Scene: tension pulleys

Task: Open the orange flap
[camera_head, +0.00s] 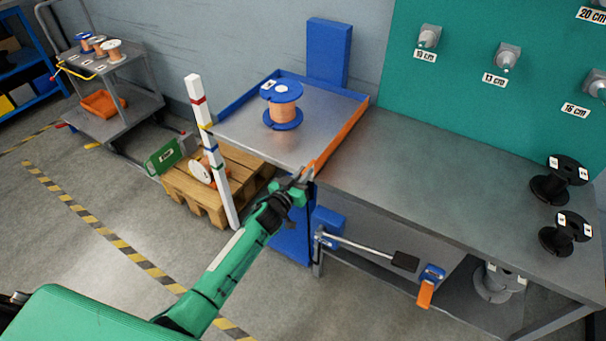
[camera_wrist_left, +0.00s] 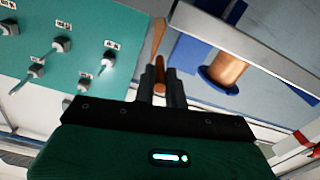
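The orange flap (camera_head: 338,137) stands upright along the right edge of the blue-rimmed metal tray (camera_head: 237,124). In the left wrist view the flap (camera_wrist_left: 158,38) runs away from my fingers. My left gripper (camera_head: 303,178) is at the flap's near end, by the tray's front right corner. In the left wrist view its fingers (camera_wrist_left: 161,80) are close together, with orange filling the narrow gap between them. It looks shut on the flap. My right gripper is in neither view.
A copper spool with blue flanges (camera_head: 282,106) stands on the tray. A white post (camera_head: 211,150) and a wooden pallet (camera_head: 200,197) are left of my arm. The grey table (camera_head: 420,170) is clear right of the flap; black spools (camera_head: 558,180) stand farther right.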

